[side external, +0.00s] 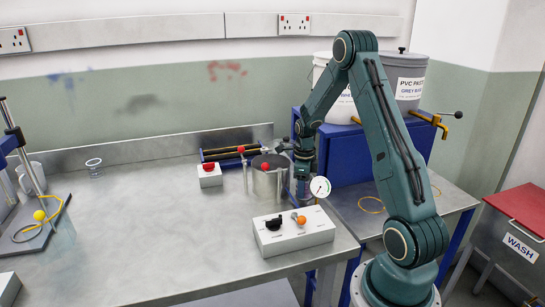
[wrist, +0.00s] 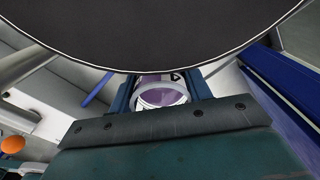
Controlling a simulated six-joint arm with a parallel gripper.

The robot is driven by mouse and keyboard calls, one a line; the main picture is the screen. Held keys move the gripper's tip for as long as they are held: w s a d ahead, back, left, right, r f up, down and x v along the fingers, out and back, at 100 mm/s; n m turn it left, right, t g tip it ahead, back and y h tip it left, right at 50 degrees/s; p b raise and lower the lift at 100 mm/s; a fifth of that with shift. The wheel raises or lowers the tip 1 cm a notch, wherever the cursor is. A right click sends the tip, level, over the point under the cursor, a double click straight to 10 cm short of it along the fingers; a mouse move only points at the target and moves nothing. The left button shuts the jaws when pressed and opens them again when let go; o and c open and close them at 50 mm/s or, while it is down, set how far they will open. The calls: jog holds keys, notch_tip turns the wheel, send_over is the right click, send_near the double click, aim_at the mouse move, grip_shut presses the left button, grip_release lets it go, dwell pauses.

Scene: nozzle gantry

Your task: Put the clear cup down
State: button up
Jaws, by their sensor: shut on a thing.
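My gripper (side external: 301,178) hangs at the table's right part, just right of the grey metal drum (side external: 267,187). In the wrist view its two teal fingers (wrist: 160,92) are shut on a clear cup (wrist: 161,98), whose pale round rim shows between them. In the side view the held cup is too small and too hidden by the gripper to make out, so I cannot tell whether its base touches anything. A second clear cup (side external: 94,167) stands upright on the table at the back left.
A control box (side external: 294,235) with a black knob and an orange knob stands in front of the gripper. A dark round surface (wrist: 155,30) fills the top of the wrist view. The table's left middle (side external: 150,225) is clear.

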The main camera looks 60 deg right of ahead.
jog(key=shift+f, duration=0.1)
jog(key=o, duration=1)
jog(key=shift+o, duration=0.2)
notch_tip(320, 180, up, 12)
dwell(0.5)
